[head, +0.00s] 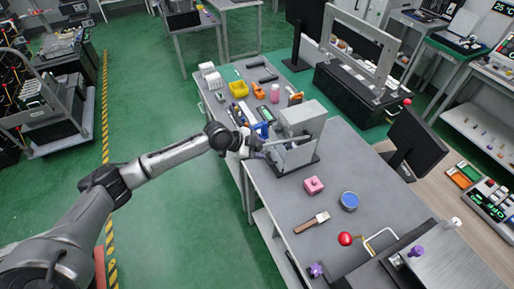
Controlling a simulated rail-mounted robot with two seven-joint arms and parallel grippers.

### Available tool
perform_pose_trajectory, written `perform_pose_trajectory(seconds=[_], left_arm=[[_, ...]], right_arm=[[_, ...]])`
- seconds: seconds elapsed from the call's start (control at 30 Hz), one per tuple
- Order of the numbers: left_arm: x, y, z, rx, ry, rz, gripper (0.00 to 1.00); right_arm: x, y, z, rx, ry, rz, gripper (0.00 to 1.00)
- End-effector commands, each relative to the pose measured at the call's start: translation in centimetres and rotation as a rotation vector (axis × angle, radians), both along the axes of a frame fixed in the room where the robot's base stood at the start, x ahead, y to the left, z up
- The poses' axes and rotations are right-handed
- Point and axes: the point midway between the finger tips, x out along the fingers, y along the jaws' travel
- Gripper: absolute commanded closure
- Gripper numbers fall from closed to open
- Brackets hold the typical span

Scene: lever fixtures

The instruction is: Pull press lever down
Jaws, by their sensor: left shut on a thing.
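The press (303,122) is a grey box-like fixture on a dark base plate, standing on the long grey table. My left arm reaches in from the lower left, and my left gripper (256,150) is at the press's left side, at the table's edge. It is shut on what seems to be the press lever. The lever is small here and mostly hidden by the gripper, so its angle is hard to tell. My right gripper is not in view.
Behind the press on the grey table (274,198) are a yellow bin (238,89) and several small tools. In front lie a pink block (314,186), a blue round container (349,201), a brush-like tool (312,222) and a red ball knob (345,239). A monitor (417,142) stands right.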

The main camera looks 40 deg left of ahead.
Motion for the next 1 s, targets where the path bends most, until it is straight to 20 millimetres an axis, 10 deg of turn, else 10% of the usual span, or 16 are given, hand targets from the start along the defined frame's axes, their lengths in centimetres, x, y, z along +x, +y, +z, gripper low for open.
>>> perform_pose_trajectory(seconds=[0.03,0.33,0.37,0.6,1.0], left_arm=[[-0.8,-0.2,-2.6,0.011,0.045,-0.005,1.00],[-0.8,-0.2,-2.6,0.011,0.045,-0.005,1.00],[-0.8,-0.2,-2.6,0.011,0.045,-0.005,0.56],[-0.8,-0.2,-2.6,0.011,0.045,-0.005,0.33],[-0.8,0.3,-0.5,0.005,0.018,-0.002,0.33]], right_arm=[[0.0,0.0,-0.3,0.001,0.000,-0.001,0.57],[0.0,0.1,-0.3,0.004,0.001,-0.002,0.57],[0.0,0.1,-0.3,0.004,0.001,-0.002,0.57],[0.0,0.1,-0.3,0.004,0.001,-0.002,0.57],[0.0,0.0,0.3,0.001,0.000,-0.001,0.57]])
